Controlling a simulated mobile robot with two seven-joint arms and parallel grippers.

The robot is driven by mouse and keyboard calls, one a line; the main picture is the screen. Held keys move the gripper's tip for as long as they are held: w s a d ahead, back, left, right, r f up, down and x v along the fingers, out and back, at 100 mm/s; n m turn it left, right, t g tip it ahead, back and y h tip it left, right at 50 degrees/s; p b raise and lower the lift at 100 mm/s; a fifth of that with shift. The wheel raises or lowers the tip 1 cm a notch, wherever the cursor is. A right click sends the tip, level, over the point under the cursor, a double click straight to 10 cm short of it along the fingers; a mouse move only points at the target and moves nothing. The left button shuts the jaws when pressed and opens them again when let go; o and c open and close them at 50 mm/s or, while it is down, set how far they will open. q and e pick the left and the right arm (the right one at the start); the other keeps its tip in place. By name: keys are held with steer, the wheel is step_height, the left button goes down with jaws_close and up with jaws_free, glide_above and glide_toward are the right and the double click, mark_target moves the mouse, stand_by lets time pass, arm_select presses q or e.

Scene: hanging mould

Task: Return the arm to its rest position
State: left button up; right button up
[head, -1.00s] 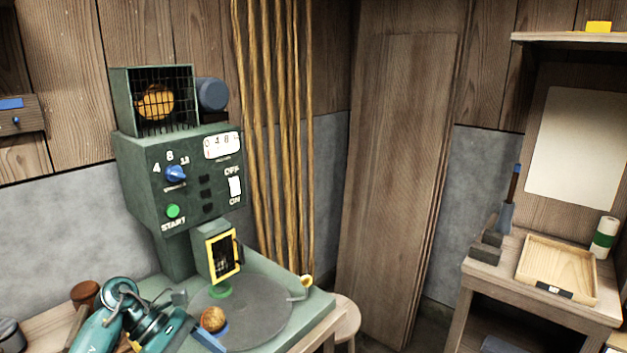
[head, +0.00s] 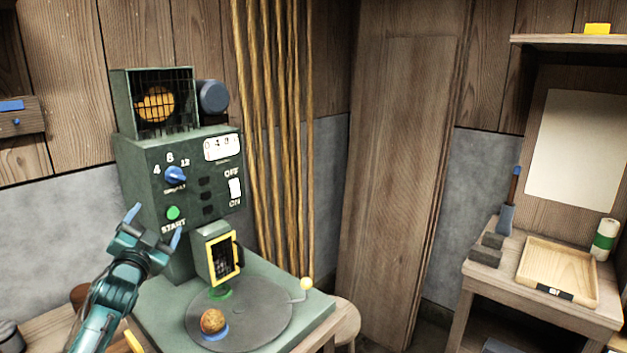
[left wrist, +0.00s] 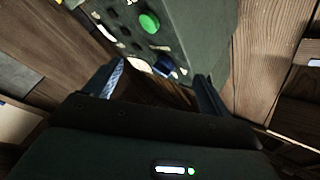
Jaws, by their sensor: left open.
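My left gripper (head: 152,226) is open and empty, raised in front of the lower left of the green machine (head: 180,150), near its green START button (head: 173,213). In the left wrist view, the two fingers (left wrist: 157,82) are spread apart with nothing between them, and the green button also shows (left wrist: 149,22). My left arm comes up from the bottom left of the head view. My right gripper is not in view.
A round grey plate (head: 262,312) on the machine's base carries a brown ball (head: 213,320) on a blue piece. A yellow-framed window (head: 223,257) stands above it. A wooden tray (head: 556,270) is on the bench at right. The floor between is partly hidden.

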arm_select(q)
steer(key=s+d+f+n+g+h, duration=0.1)
steer(key=s+d+f+g, duration=0.2)
steer(key=f, duration=0.4)
steer(key=s+d+f+n+g, duration=0.1)
steer(key=s+d+f, duration=0.2)
steer(key=s+f, duration=0.3)
steer(key=s+d+f+n+g+h, duration=0.1)
steer(key=s+d+f+n+g, duration=0.15)
steer(key=f, duration=0.55)
steer(key=s+d+f+g, duration=0.1)
steer(key=s+d+f, duration=0.2)
steer(key=s, duration=0.6)
steer(key=s+d+f+g+h, duration=0.1)
steer(key=s+d+f, duration=0.2)
steer(key=s, duration=0.6)
steer(key=s+d+f+g+h, duration=0.1)
steer(key=s+d+f, duration=0.3)
steer(key=s, duration=0.6)
steer(key=shift+d, duration=0.95)
